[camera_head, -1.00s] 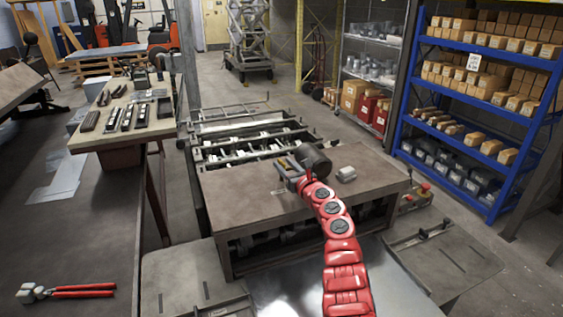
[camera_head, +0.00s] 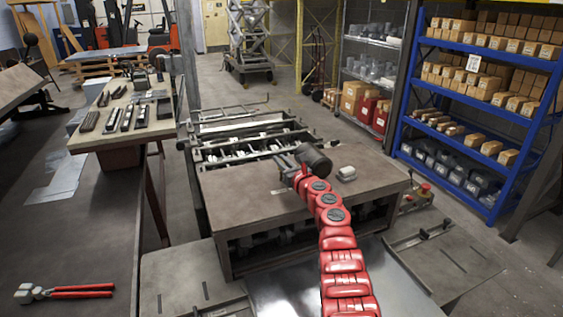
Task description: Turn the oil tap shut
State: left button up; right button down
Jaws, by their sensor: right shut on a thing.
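My red right arm reaches up from the bottom centre onto the machine's flat brown top (camera_head: 240,188). My right gripper (camera_head: 296,160) is at the arm's far end, beside a dark cylindrical oiler body (camera_head: 316,158) on the machine. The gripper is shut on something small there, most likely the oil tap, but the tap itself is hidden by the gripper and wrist. My left gripper is not in view.
A small light metal block (camera_head: 346,174) sits on the machine top, right of the cylinder. Red-handled pliers (camera_head: 70,291) lie on the dark bench at left. A table with metal bars (camera_head: 125,118) stands behind. Blue shelving (camera_head: 412,105) is at right.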

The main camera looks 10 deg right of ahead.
jog(key=shift+a+r+m+h+p, duration=0.1)
jog(key=shift+r+m+h+p, duration=0.25)
jog(key=shift+p, duration=0.4)
jog(key=shift+f+m+h+p, duration=0.25)
jog(key=shift+h+p, duration=0.05)
jog(key=shift+h, duration=0.25)
jog(key=shift+f+t, duration=0.2)
jog(key=shift+t, duration=0.1)
jog(key=c, duration=0.9)
grip_release()
jog(key=shift+d, duration=0.2)
